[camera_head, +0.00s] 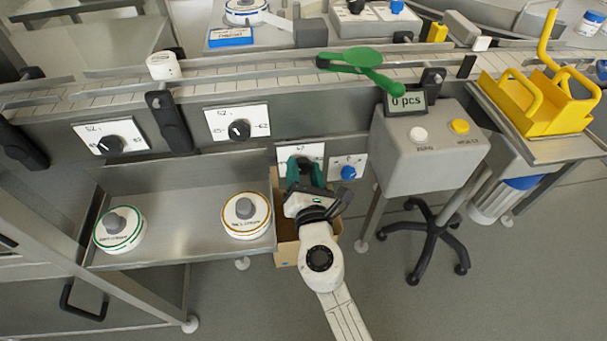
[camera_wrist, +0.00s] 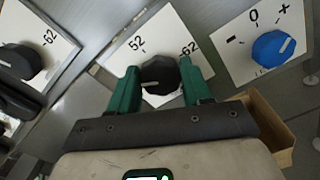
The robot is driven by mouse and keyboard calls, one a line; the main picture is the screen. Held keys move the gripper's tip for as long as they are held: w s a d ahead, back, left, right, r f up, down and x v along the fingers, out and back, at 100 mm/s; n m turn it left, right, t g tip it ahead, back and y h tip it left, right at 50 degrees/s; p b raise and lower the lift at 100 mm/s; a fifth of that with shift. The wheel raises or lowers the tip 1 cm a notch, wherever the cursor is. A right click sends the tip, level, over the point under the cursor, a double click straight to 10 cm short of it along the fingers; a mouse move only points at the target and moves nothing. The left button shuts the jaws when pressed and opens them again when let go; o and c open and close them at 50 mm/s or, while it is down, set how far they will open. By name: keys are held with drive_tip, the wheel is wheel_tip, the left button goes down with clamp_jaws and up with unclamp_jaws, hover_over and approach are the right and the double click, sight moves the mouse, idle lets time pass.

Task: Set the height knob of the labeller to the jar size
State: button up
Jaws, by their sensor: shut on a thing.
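My gripper (camera_head: 304,174) is shut on a black round knob (camera_wrist: 160,76), with one green finger on each side of it. The knob sits on a white dial plate (camera_wrist: 172,28) marked 52 at its upper left and 62 at its upper right. A short white pointer line on the knob lies toward its lower left in the wrist view. In the head view my gripper mostly hides this knob, and the plate (camera_head: 313,148) shows above it. A small white jar (camera_head: 163,66) stands on the conveyor at the left; its size cannot be read.
Two similar black dials (camera_head: 110,143) (camera_head: 239,129) are on the panel to the left. A blue knob (camera_head: 348,172) with minus, 0 and plus marks is close at right. A cardboard box (camera_head: 286,253) is below my gripper. A grey scale box (camera_head: 425,145) stands right.

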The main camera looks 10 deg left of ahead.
drive_tip(key=m+b, duration=0.1)
drive_tip(key=m, duration=0.1)
drive_tip(key=m+b, duration=0.1)
drive_tip(key=m, duration=0.1)
drive_tip(key=m+b, duration=0.1)
drive_tip(key=m, duration=0.1)
drive_tip(key=shift+d+f+m, duration=0.1)
drive_tip(key=shift+f+m, duration=0.15)
drive_tip(key=shift+m, duration=0.05)
drive_tip(key=m+b, duration=0.3)
drive_tip(key=m, duration=0.2)
drive_tip(key=shift+d, duration=0.1)
drive_tip(key=shift+m+b, duration=0.3)
drive_tip(key=shift+m, duration=0.1)
drive_tip(key=o, duration=1)
drive_tip(key=p+v, duration=0.1)
drive_tip(key=v, duration=0.9)
drive_tip(key=shift+s, duration=0.35)
